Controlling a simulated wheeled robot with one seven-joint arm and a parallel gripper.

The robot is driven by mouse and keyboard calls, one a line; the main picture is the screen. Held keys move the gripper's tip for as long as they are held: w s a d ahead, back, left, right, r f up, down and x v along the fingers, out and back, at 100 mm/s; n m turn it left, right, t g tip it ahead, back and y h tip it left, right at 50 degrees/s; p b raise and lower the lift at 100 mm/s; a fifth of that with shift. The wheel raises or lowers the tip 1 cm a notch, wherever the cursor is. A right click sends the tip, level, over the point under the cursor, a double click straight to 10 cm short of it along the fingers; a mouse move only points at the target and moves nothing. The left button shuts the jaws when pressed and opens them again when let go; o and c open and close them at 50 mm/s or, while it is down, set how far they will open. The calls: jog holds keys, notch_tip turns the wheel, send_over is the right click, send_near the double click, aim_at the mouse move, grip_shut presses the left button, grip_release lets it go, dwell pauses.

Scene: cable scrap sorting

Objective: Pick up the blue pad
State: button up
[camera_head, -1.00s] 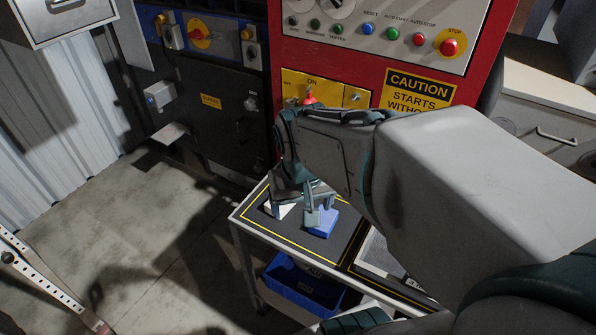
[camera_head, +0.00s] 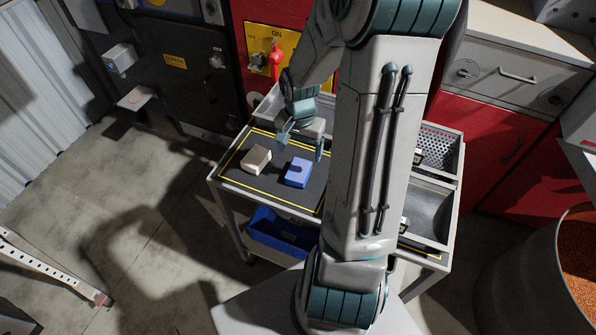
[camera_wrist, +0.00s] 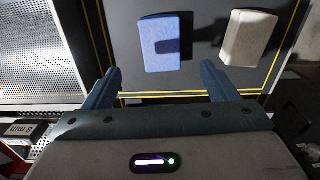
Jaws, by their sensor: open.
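The blue pad (camera_head: 298,172) lies flat on the dark, yellow-lined mat (camera_head: 238,173) on the cart top. It also shows in the wrist view (camera_wrist: 160,50), partly under a dark shadow. A beige block (camera_head: 257,160) lies to its left in the head view; in the wrist view the block (camera_wrist: 249,38) is to the pad's right. My gripper (camera_head: 301,150) is open and empty, above the mat and just behind the pad. In the wrist view its fingers (camera_wrist: 158,85) are spread wide, with the pad ahead of them and between their lines.
Perforated metal trays (camera_head: 428,217) sit on the right of the cart. A blue bin (camera_head: 283,236) is on the shelf below. A red and yellow switch panel (camera_head: 268,52) stands behind. A drum of orange granules (camera_head: 545,280) is at the right.

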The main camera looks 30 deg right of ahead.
aim_at(300, 168)
jog(key=shift+w+d+f, duration=0.1)
jog(key=shift+f, duration=2.2)
jog(key=shift+w+f, duration=0.1)
jog(key=shift+f, duration=2.2)
jog(key=c, duration=1.1)
